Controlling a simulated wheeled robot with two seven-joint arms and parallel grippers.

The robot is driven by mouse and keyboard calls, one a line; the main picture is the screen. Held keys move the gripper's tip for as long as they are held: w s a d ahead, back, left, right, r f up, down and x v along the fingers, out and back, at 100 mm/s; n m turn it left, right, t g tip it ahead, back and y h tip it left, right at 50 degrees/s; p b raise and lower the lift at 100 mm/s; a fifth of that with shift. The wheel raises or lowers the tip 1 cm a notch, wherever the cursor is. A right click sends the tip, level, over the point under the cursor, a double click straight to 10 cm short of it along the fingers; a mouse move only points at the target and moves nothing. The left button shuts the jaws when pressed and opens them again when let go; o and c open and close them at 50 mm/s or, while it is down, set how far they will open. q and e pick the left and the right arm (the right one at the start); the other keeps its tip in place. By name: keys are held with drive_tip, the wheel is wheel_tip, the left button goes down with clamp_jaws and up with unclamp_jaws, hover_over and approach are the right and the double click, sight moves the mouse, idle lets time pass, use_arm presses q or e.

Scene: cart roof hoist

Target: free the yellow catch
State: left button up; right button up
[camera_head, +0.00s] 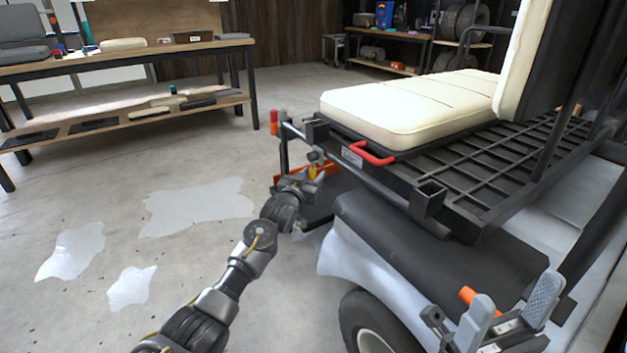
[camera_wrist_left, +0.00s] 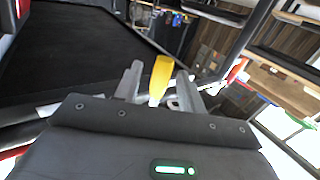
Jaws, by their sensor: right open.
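The yellow catch (camera_head: 312,173) is a small upright tab at the near left corner of the cart's black roof frame. It also shows in the left wrist view (camera_wrist_left: 160,79), standing between my left fingers. My left gripper (camera_head: 304,181) is at the catch in the head view. In the left wrist view its fingers (camera_wrist_left: 158,88) are spread either side of the catch, with narrow gaps visible. Whether either finger touches it is unclear. My right gripper (camera_head: 510,313) is open and empty at the lower right, beside the cart.
The cart's frame carries a cream seat cushion (camera_head: 412,108) and a red handle (camera_head: 371,154). A black tubular post and orange-red parts stand near my left gripper. A workbench (camera_head: 120,53) is at the back left, shelves (camera_head: 400,38) at the back.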

use_arm(q)
drive_tip(key=shift+w+d, duration=0.2)
drive_tip(key=shift+w, duration=0.3)
clamp_jaws()
